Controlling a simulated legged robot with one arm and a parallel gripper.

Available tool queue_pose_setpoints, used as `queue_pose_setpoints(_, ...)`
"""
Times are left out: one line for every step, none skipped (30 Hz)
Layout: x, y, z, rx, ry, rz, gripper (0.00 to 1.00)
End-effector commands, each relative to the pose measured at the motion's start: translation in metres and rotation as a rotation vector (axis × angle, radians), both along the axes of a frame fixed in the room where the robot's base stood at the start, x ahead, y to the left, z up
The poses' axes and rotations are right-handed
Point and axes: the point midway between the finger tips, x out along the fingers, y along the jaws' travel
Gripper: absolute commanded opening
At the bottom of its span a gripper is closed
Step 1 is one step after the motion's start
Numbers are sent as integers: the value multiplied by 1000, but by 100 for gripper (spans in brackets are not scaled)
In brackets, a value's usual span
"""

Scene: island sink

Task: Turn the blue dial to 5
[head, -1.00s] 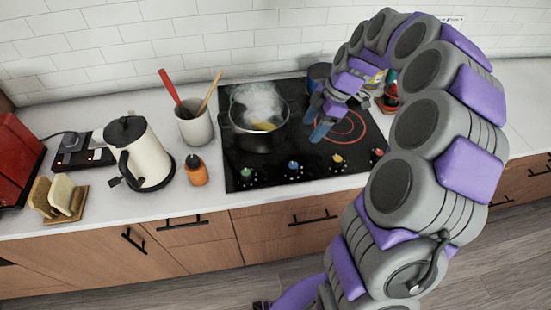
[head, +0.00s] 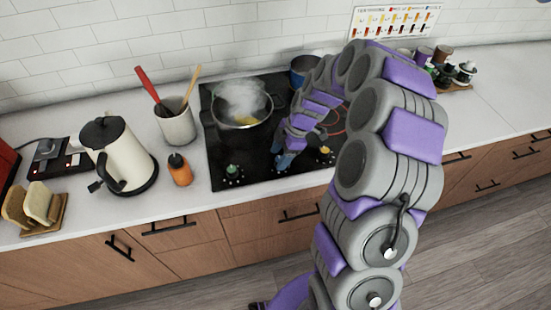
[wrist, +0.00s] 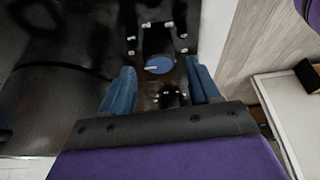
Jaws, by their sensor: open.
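The blue dial (wrist: 159,64) shows in the wrist view, between and just beyond my fingertips, with a pale pointer line across it and several white marks around it. The marks are too small to read. My gripper (wrist: 160,70) is open, with one blue finger on each side of the dial and a visible gap. In the head view my gripper (head: 284,160) is low over the front edge of the black cooktop (head: 216,140) and hides the blue dial. A green dial (head: 232,170) is to its left and a yellow dial (head: 325,150) to its right.
A steaming pot (head: 240,121) stands on the cooktop just left of my arm. A dark blue pot (head: 300,72) is behind. An orange-bodied bottle (head: 180,172), a white kettle (head: 118,158) and a utensil crock (head: 177,124) stand left. Counter at right is mostly clear.

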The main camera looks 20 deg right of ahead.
Motion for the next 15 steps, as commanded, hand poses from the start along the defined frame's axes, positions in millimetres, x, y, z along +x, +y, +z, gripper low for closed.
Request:
queue_pose_setpoints(0,-1,-5,2,0,-3,62)
queue_pose_setpoints(0,0,-7,2,0,-3,62)
queue_pose_setpoints(0,2,-8,2,0,-3,62)
queue_pose_setpoints(0,4,-9,0,0,-3,62)
queue_pose_setpoints(0,6,-10,-2,0,-3,62)
queue_pose_setpoints(0,10,-11,-6,1,-2,62)
queue_pose_setpoints(0,12,-11,-9,1,-1,62)
queue_pose_setpoints(-1,14,-12,-11,1,-1,62)
queue_pose_setpoints(-1,17,-12,-14,1,-1,62)
queue_pose_setpoints(-1,19,-11,-17,1,-1,62)
queue_pose_setpoints(-1,21,-11,-18,1,-1,62)
queue_pose_setpoints(-1,23,-11,-20,1,-1,62)
queue_pose_setpoints(-1,24,-11,-20,1,-1,62)
queue_pose_setpoints(0,23,-11,-20,1,-1,61)
queue_pose_setpoints(0,22,-11,-19,1,-1,57)
